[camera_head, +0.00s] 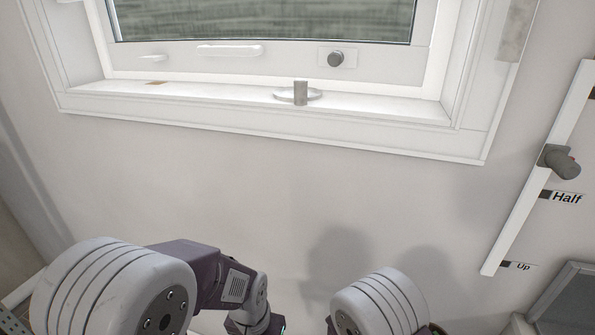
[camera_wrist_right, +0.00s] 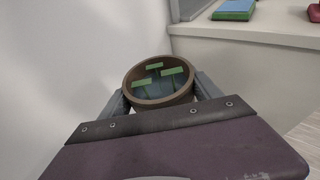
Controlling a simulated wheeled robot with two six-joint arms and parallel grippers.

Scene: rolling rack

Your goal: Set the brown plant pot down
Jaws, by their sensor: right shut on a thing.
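The brown plant pot (camera_wrist_right: 163,102) shows in the right wrist view. It is round with a brown rim, and several green tag-like pieces show inside it. My right gripper (camera_wrist_right: 160,92) is shut on it, with one finger on each side. The pot's underside and whatever is below it are hidden. The pot does not show in the head view. In the head view only links of my two arms show at the bottom, and my left gripper's fingers are out of the picture.
The window sill (camera_head: 210,103) carries a white disc with a grey cylinder (camera_head: 300,93). A lever (camera_head: 561,162) sits on a strip marked Half and Up. A wall stands at left.

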